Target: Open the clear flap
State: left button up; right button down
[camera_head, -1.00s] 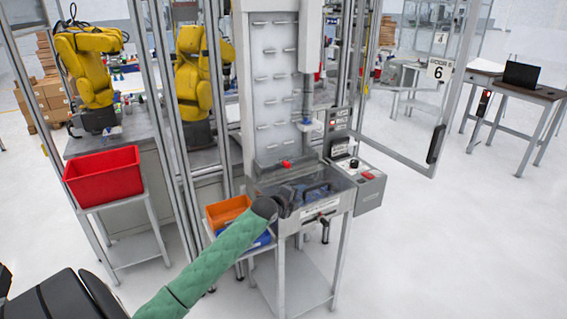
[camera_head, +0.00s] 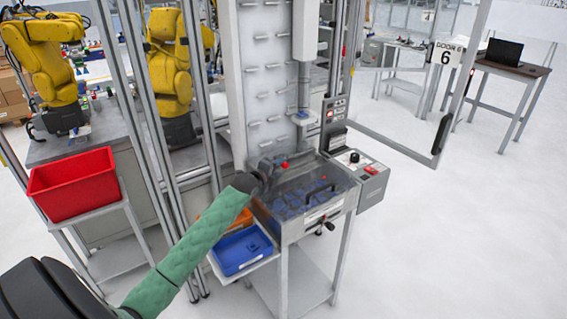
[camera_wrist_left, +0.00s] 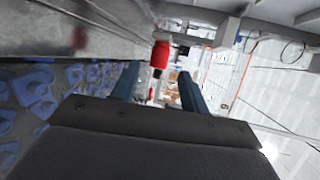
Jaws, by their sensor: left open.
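The clear flap (camera_head: 292,198) lies flat over the top of the grey station, with blue parts showing through it. A small dark handle (camera_head: 319,187) sits on its upper side. My left gripper (camera_head: 270,166) is at the back left corner of the flap, close to the knob. In the wrist view its two blue fingers (camera_wrist_left: 160,88) are apart, with the knob seen between them but beyond the tips. Whether it touches anything is unclear. My right gripper is not in view.
A control box (camera_head: 358,176) is mounted right of the flap. A tall grey panel (camera_head: 268,80) rises behind it. A blue bin (camera_head: 241,250) and an orange bin (camera_head: 236,219) sit left. A red crate (camera_head: 75,184) stands further left. Floor at right is clear.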

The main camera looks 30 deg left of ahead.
aim_at(283, 165)
pick_arm(q)
jog(key=x, duration=0.2)
jog(key=p+x, duration=0.1)
jog(key=x, duration=0.1)
jog(key=shift+w+a+p, duration=0.2)
jog(key=shift+w+p, duration=0.05)
jog(key=shift+p, duration=0.05)
jog(key=shift+w+d+f, duration=0.15)
jog(key=shift+w, duration=0.35)
jog(key=shift+w+f, duration=0.15)
jog(key=shift+f, duration=0.05)
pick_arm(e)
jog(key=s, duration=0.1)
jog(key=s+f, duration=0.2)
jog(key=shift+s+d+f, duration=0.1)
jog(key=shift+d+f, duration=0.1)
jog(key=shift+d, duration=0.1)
pick_arm(q)
grip_shut()
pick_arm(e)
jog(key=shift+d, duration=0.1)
